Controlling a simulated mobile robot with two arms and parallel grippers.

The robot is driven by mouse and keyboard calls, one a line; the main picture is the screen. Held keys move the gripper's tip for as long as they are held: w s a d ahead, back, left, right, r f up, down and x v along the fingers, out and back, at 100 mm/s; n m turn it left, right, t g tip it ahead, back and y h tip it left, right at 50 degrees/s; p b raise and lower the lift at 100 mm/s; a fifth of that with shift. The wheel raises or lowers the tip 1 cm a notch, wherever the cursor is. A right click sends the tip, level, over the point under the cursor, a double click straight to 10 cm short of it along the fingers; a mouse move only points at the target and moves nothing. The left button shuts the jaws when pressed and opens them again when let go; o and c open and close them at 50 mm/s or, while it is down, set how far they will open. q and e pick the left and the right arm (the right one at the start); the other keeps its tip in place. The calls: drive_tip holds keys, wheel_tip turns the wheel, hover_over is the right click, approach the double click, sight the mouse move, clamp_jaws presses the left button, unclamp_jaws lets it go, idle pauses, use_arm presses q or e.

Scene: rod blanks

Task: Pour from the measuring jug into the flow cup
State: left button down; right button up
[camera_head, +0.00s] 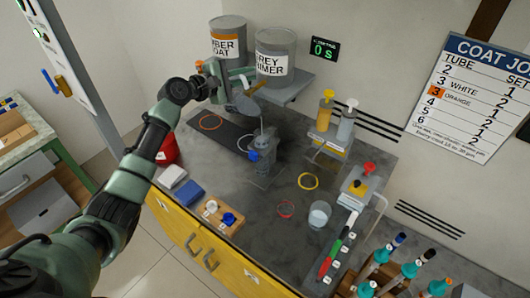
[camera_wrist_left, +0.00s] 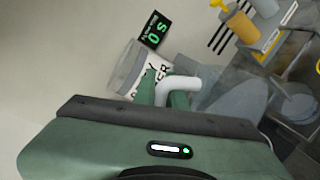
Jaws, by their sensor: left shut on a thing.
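My left gripper (camera_head: 238,82) is shut on the handle of a grey jug (camera_head: 247,105), which I take for the measuring jug. It is held above the bench and looks tilted. In the left wrist view the pale bent handle (camera_wrist_left: 178,88) lies between my green fingers, with the grey body (camera_wrist_left: 243,100) beyond. A stand with a blue part (camera_head: 255,155), likely the flow cup's, is on the bench just below and right of the jug. The cup itself is hard to make out. Whether liquid is flowing cannot be told. My right gripper is out of view.
Two large paint tins, one labelled primer (camera_head: 275,58), stand on a wall shelf. A timer (camera_head: 324,49) reads 0 s. A clear beaker (camera_head: 319,215), a yellow ring (camera_head: 308,181) and pump bottles (camera_head: 325,113) are to the right.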

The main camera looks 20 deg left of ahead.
use_arm(q)
drive_tip(key=shift+s+d+m+p, duration=0.15)
drive_tip(key=shift+d+m+p, duration=0.25)
drive_tip(key=shift+p, duration=0.35)
idle(2.9)
drive_tip(key=shift+a, duration=0.1)
idle(0.8)
drive_tip(key=shift+w+a+r+n, duration=0.1)
drive_tip(key=shift+w+a+n, duration=0.15)
drive_tip(key=shift+a+n, duration=0.3)
drive_tip(key=shift+w+a+n, duration=0.25)
drive_tip(key=shift+a+n, duration=0.15)
drive_tip(key=shift+n, duration=0.15)
